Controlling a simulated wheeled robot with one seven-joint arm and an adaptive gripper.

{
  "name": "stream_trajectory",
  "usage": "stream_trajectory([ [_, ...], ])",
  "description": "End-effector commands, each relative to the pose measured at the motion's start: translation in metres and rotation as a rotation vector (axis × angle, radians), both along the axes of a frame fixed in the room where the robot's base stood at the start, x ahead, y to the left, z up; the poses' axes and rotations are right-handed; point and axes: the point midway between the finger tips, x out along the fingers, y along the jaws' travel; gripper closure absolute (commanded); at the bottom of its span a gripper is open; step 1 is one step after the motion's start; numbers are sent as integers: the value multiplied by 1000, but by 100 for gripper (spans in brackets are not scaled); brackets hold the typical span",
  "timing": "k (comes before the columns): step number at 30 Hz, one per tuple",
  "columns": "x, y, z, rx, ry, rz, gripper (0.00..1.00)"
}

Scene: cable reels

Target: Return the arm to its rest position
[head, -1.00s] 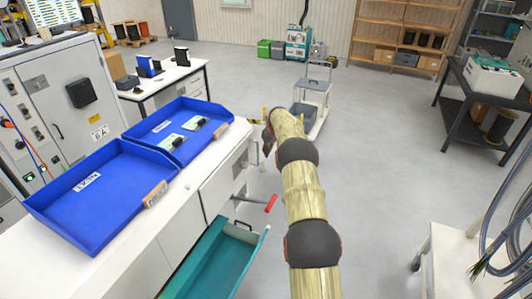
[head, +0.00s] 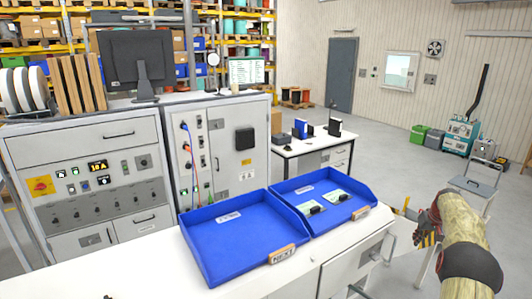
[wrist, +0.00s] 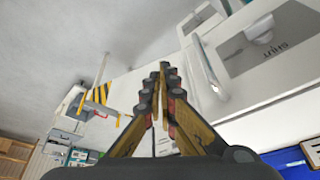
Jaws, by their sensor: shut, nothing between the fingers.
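My arm, in tan covering with dark joints, reaches in at the right edge of the head view. My gripper (head: 426,233) is at its end, right of the white workbench (head: 230,273), and looks empty. In the wrist view my gripper (wrist: 160,72) has its yellow-brown fingers together with nothing between them. The fingertips point toward the side of a white cabinet with a long handle (wrist: 207,68). I cannot tell the exact gap to it.
Two blue trays, left (head: 235,235) and right (head: 325,190), lie on the workbench. A grey step stand (head: 474,188) is beyond my gripper. Black-and-yellow stripes (wrist: 98,93) show at left in the wrist view. Open floor (head: 395,155) lies behind the bench.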

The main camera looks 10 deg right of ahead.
Motion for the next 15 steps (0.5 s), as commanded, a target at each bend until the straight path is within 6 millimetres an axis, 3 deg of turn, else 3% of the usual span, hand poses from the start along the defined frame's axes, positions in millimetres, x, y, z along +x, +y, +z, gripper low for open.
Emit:
stream_trajectory([
  [7, -45, 28, -62, 103, 113, -126, 100],
  [11, -74, 57, -61, 135, 163, -172, 100],
  [15, -99, 102, -44, 151, 203, -193, 100],
])
